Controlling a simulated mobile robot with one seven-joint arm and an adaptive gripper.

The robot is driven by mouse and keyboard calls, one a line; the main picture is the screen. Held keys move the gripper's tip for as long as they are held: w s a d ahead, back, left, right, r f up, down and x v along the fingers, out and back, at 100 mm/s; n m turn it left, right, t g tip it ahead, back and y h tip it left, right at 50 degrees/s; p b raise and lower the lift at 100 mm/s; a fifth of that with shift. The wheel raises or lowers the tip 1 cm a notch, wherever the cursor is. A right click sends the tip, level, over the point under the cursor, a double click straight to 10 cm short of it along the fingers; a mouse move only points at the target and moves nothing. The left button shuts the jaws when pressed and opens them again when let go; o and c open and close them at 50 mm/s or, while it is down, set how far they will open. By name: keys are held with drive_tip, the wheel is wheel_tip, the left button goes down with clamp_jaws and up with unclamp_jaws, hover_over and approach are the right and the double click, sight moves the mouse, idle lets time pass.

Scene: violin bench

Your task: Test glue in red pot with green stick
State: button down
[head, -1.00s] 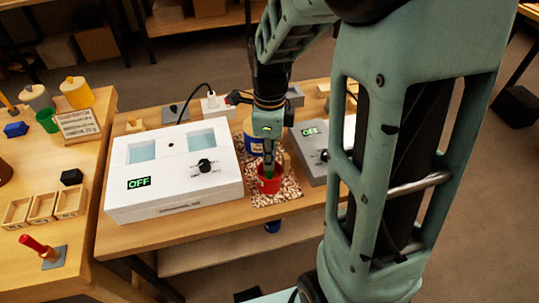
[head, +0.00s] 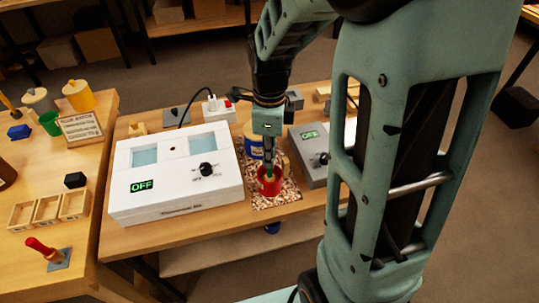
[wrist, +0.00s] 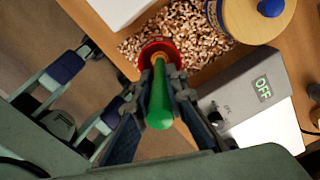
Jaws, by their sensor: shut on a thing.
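The red pot (head: 269,187) stands on a speckled mat on the middle table. It also shows in the wrist view (wrist: 148,52), beyond my fingers. The green stick (wrist: 159,100) is held in my gripper (wrist: 155,84), which is shut on it. Its pale far end points down into the mouth of the red pot. The glue and the stick's tip inside the pot are hard to make out. In the head view my gripper (head: 269,165) is just above the pot, and only a little of the stick shows.
A white box (head: 175,200) reading OFF stands left of the pot. A grey box (head: 312,170) reading OFF stands close on the right. A jar with a blue lid knob (wrist: 255,22) is beside the pot on the speckled mat (head: 285,192). The left table holds small trays and a green cup (head: 50,123).

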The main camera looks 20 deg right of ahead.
wheel_tip(320, 180, up, 10)
drive_tip(key=p, duration=0.8)
drive_tip(key=shift+r, duration=0.25)
idle(0.6)
